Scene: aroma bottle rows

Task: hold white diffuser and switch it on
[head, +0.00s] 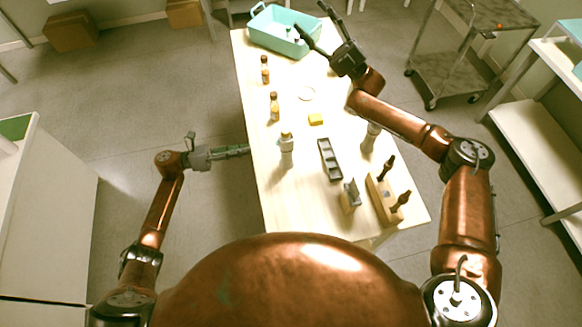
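A pale bottle-shaped item with a darker cap (286,152) stands upright near the left edge of the table. A second pale cylinder (373,137) stands beside my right forearm, which partly covers it. I cannot tell which of them is the white diffuser, and no switch is readable. My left gripper (247,150) is at the table's left edge, pointing right toward the capped item and apart from it. Its fingers show edge-on, so its opening is unclear. My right gripper (313,22) is open and empty, with fingers spread, near the teal basket at the far end.
The teal basket (270,38) holds small items. Amber bottles (274,107) (265,70), a yellow block (316,119), a dark slotted tray (330,159) and a wooden holder with dark bottles (381,199) stand on the table (300,200). A grey cart (445,75) stands at right.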

